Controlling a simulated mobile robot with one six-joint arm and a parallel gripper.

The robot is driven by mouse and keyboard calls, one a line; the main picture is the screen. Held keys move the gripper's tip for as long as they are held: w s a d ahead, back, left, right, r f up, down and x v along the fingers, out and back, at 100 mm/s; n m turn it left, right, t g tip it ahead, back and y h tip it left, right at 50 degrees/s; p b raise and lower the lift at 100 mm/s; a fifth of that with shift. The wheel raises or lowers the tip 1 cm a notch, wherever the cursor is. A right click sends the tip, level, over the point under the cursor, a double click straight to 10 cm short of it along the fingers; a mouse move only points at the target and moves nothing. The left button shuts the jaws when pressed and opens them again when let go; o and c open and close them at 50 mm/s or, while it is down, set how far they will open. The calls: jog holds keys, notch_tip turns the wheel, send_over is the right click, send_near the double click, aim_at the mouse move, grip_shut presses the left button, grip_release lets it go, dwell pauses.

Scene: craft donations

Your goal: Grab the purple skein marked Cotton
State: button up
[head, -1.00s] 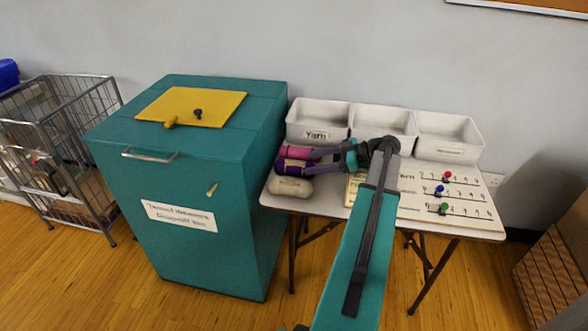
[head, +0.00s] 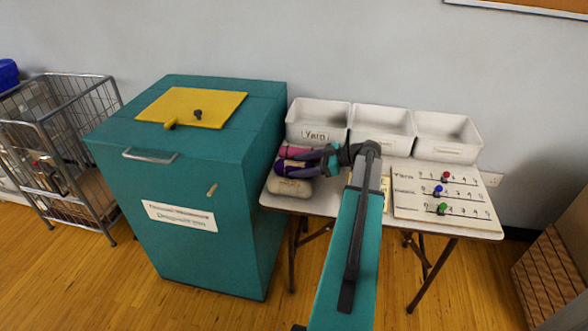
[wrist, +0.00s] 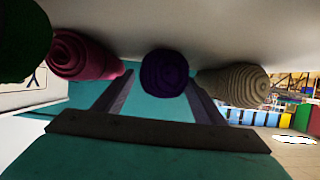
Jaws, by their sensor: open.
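The purple skein (head: 281,167) lies on the left end of the table, between a pink skein (head: 293,152) and a beige skein (head: 289,187). No Cotton marking is readable on it. In the wrist view the purple skein (wrist: 165,72) shows end-on, with the pink skein (wrist: 82,55) to its left and the beige skein (wrist: 233,85) to its right. My gripper (wrist: 160,80) is open, one finger on each side of the purple skein. In the head view my gripper (head: 290,164) partly covers the skein. I cannot tell whether the fingers touch it.
A white bin labelled Yarn (head: 318,122) stands behind the skeins, with two more white bins (head: 382,128) to its right. A board with coloured knobs (head: 440,203) lies on the table's right. A teal box (head: 190,240) stands close left. A dark green object (wrist: 22,40) shows in the wrist view.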

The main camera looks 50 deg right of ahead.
aim_at(292, 163)
jog(key=shift+x, duration=1.5)
jog(key=shift+s, duration=0.1)
jog(key=c, duration=1.1)
jog(key=shift+r, duration=0.15)
jog(key=shift+r+b, duration=0.35)
jog(key=shift+r, duration=4.5)
